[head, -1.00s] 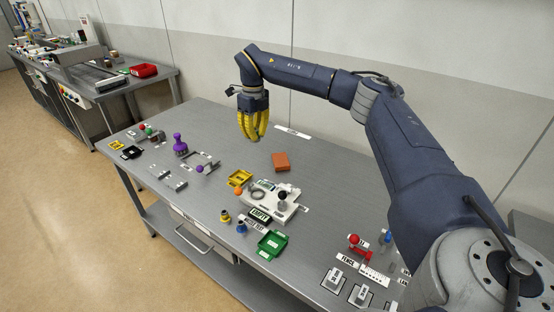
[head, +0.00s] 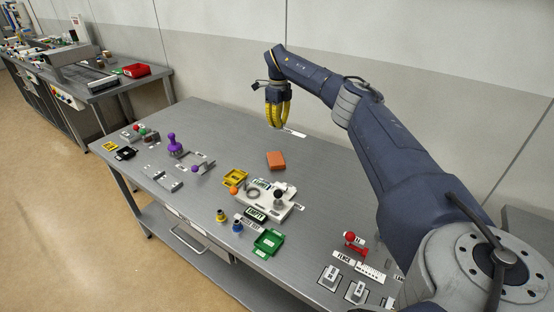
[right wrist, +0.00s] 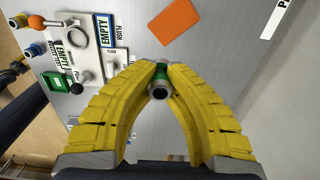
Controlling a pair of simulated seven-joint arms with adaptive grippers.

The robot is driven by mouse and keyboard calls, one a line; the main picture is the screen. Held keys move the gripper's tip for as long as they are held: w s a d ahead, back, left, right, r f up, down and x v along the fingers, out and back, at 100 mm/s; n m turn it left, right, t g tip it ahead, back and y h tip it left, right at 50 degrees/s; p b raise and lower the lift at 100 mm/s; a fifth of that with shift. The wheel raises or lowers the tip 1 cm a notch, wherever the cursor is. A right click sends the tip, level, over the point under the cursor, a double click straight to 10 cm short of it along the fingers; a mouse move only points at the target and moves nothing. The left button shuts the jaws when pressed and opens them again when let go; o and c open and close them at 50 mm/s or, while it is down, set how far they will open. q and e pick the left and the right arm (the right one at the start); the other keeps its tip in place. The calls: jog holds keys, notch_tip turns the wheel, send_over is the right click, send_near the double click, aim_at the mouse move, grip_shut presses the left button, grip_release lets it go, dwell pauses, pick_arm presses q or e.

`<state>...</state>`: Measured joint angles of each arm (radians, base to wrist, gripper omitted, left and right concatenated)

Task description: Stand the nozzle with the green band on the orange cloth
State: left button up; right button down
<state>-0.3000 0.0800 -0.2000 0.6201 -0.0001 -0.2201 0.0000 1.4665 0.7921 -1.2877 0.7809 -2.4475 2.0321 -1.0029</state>
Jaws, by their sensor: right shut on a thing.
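The orange cloth (head: 276,160) lies flat on the grey bench, towards the wall. It also shows at the top of the right wrist view (right wrist: 175,27). My right gripper (head: 279,122) is above the bench, past the cloth on the wall side. In the right wrist view its yellow fingers (right wrist: 160,82) are shut on a dark grey nozzle with a green band (right wrist: 159,92). The nozzle is held between the fingertips, with its round end facing the camera. The fingers hide its sides. The cloth is apart from the nozzle. My left gripper is out of view.
A white fixture with a black knob (head: 262,194) stands in front of the cloth, beside a yellow tray (head: 235,178) and a green bin (head: 268,242). Yellow-banded (head: 221,215) and blue-banded (head: 237,226) nozzles stand nearby.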

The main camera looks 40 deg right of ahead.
aim_at(278, 164)
notch_tip(278, 164, down, 17)
jog(key=shift+f, duration=0.2)
dwell(0.6)
jog(key=shift+f, duration=0.1)
jog(key=c, duration=1.9)
grip_release()
jog(key=o, duration=0.4)
notch_tip(278, 164, up, 12)
jog(key=shift+r, duration=0.1)
